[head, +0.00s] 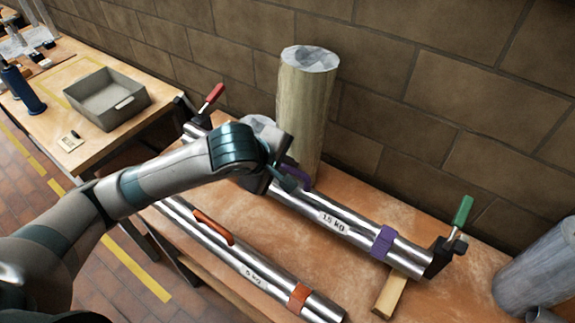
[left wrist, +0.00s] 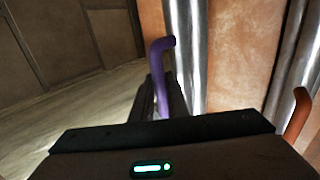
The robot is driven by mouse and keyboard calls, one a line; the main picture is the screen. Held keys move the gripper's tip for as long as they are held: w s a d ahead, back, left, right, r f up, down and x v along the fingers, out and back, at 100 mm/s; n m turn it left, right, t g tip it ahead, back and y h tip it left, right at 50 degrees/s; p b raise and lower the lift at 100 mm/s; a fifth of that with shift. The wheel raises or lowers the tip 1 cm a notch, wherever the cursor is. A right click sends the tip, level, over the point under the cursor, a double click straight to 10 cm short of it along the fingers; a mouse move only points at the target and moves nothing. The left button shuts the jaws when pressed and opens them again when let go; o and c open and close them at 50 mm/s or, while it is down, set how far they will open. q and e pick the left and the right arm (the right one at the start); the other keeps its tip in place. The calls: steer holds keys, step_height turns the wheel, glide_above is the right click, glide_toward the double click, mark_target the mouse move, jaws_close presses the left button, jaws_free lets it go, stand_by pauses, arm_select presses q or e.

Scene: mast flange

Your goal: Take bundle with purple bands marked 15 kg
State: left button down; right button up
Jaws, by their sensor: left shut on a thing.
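The bundle of steel tubes with purple bands, marked 15 KG (head: 355,228), lies across the wooden bench. A purple band (head: 384,242) wraps its right part. Its purple handle (head: 299,172) is partly hidden by my gripper; the handle also shows in the left wrist view (left wrist: 158,75). My left gripper (head: 285,180) is at the handle and shut on it. A clamp with a red handle (head: 212,96) stands at the bundle's far left end, and one with a green handle (head: 462,212) at its right end. My right gripper is not in view.
A thinner tube bundle with an orange handle (head: 213,228) lies parallel in front. A thick upright column (head: 307,115) stands close behind the purple bundle. Grey cylinders (head: 540,268) stand at the right. A grey tray (head: 107,100) sits on the left table.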

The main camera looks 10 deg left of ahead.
arm_select(q)
steer(key=shift+r+p, duration=0.3)
steer(key=shift+r, duration=0.2)
steer(key=shift+w, duration=0.1)
